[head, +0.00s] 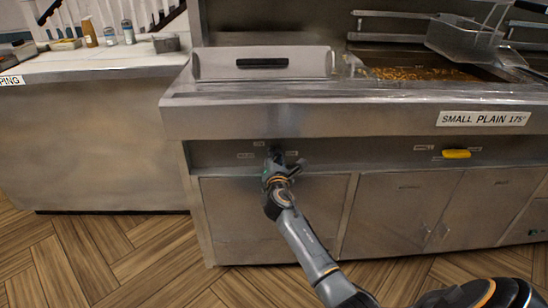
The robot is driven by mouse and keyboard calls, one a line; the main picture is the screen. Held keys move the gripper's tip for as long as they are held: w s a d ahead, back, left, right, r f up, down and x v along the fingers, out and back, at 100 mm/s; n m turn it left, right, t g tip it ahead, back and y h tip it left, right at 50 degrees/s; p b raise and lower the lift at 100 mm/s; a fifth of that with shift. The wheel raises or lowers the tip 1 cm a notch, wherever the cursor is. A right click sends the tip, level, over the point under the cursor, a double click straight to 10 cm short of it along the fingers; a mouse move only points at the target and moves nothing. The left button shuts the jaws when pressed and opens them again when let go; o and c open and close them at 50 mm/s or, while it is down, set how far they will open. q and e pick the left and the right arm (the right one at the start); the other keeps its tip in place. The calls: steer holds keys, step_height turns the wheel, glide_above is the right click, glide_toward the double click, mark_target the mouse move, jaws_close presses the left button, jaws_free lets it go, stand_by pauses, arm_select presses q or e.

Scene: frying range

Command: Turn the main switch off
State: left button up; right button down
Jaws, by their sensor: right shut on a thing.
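My right gripper (274,166) is at the front panel of the frying range, below the closed lid on the left. It is shut on a small dark knob (277,152) set between small labels; the gripper hides most of the knob, so its turn position is unclear. I take this knob for the main switch, but its labels are too small to read. A yellow switch handle (456,154) lies level on the same panel at the right, with small labels around it. My left gripper is not in view.
The range (320,118) has a projecting steel front edge above the panel. A fryer pan (425,74) with frying food and a wire basket (464,38) are at the upper right. A counter (100,62) with bottles stands left. The wooden floor in front is clear.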

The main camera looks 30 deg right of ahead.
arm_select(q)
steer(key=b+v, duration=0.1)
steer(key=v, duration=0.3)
arm_select(e)
steer(key=m, duration=0.3)
steer(key=shift+s+d+f+m, duration=0.15)
steer(key=shift+d+f+m, duration=0.05)
steer(key=shift+f+m, duration=0.2)
steer(key=m+b, duration=0.1)
steer(key=m, duration=0.1)
steer(key=m+b, duration=0.1)
steer(key=m, duration=0.1)
steer(key=shift+s+d+f, duration=0.1)
steer(key=shift+d+f, duration=0.05)
steer(key=shift+f, duration=0.2)
steer(key=m+b, duration=0.1)
steer(key=m, duration=0.2)
steer(key=shift+f, duration=0.2)
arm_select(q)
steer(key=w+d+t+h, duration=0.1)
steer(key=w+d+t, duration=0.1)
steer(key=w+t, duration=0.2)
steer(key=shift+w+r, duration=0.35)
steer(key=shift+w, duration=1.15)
arm_select(e)
steer(key=shift+m, duration=0.4)
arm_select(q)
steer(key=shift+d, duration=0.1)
